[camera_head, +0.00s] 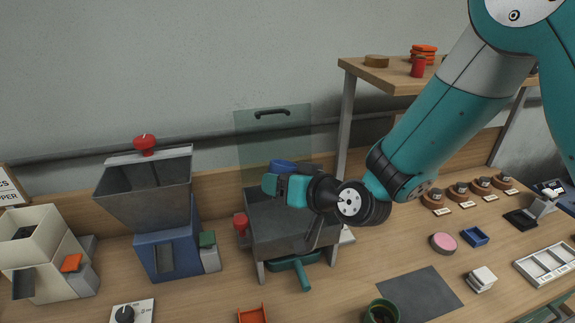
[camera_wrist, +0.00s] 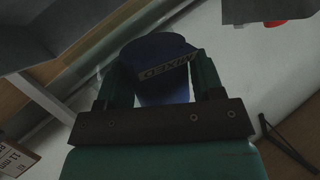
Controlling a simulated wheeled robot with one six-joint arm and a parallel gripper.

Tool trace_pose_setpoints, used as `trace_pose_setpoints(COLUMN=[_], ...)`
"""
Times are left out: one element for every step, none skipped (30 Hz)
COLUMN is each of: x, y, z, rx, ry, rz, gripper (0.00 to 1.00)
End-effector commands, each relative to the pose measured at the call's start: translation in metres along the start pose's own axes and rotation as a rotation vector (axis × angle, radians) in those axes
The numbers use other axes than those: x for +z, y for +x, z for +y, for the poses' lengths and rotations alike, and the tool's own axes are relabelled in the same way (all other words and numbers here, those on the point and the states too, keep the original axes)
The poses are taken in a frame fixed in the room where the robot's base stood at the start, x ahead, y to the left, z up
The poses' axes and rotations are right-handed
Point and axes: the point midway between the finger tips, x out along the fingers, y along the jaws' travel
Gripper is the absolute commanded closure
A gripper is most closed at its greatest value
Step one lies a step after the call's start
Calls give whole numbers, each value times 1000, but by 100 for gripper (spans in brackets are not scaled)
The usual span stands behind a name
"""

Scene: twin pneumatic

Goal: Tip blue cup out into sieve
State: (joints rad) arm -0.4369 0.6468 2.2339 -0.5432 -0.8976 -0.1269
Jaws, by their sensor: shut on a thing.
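The blue cup (camera_head: 283,166) is held above the grey box-shaped sieve (camera_head: 292,238) on legs. My gripper (camera_head: 274,181) hides much of the cup in the head view. In the wrist view the cup (camera_wrist: 157,55) sits between both fingers of my gripper (camera_wrist: 155,82), which is shut on it. A pale label reading "MIXED" shows upside down on its side. The cup's mouth and contents are hidden, and I cannot tell how far it is tilted.
A clear panel with a dark handle (camera_head: 272,113) stands behind the sieve. A blue machine with a grey hopper (camera_head: 145,195) stands to its left. A teal scoop-like handle (camera_head: 302,276) is under the sieve. A wooden shelf (camera_head: 400,78) rises behind my arm.

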Motion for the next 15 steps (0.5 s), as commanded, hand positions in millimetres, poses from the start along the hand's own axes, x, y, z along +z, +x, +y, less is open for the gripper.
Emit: trace_pose_setpoints(x=[-2,-1,1,3,4,5,6,7,8,9,10,11,12,13,14], y=[-2,-2,-2,-2,-3,-3,-3,-2,-2,-2,-2,-2,-2,-2,-1], z=[-3,-5,-7,-8,-10,-8,-8,-9,-9,-9,-9,-9,-9,-10,-10], rx=[-7,-13,-21,-27,-34,-42,-51,-59,-70,-78,-86,-97,-106,-115,-127], ry=[48,75,118,149,182,236,277,317,372,412,454,510,552,598,657], rz=[-18,-28,-43,-56,-67,-85,-99,-113,-133,-148,-164,-184,-198,-216,-236], gripper=[65,65,65,65,65,73,73,73,73,72,72,72,72,72,72])
